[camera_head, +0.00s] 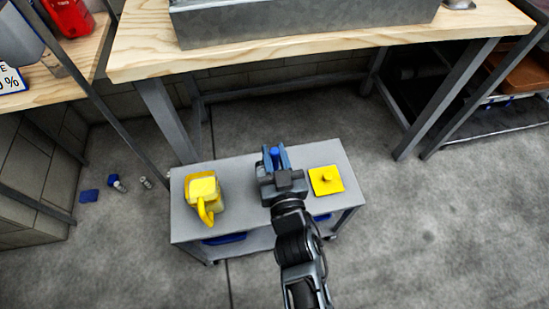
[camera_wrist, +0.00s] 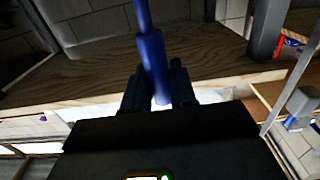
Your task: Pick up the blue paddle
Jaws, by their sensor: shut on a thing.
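The blue paddle shows in the wrist view as a blue handle (camera_wrist: 152,62) standing between the two dark fingers of my gripper (camera_wrist: 160,88). My gripper is shut on this handle. The rest of the paddle runs out of the top of the wrist view. In the head view my gripper (camera_head: 274,158) is over the small grey cart, and a bit of the blue paddle (camera_head: 275,153) shows between its fingers. I cannot tell from the head view how high it is above the cart top.
The grey cart (camera_head: 240,226) carries a yellow jug-like container (camera_head: 203,193) on the left and a yellow square piece with a knob (camera_head: 326,180) on the right. A wooden workbench (camera_head: 140,57) with a metal basin (camera_head: 300,22) stands behind. Small items, including a blue piece (camera_head: 89,196), lie on the floor at left.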

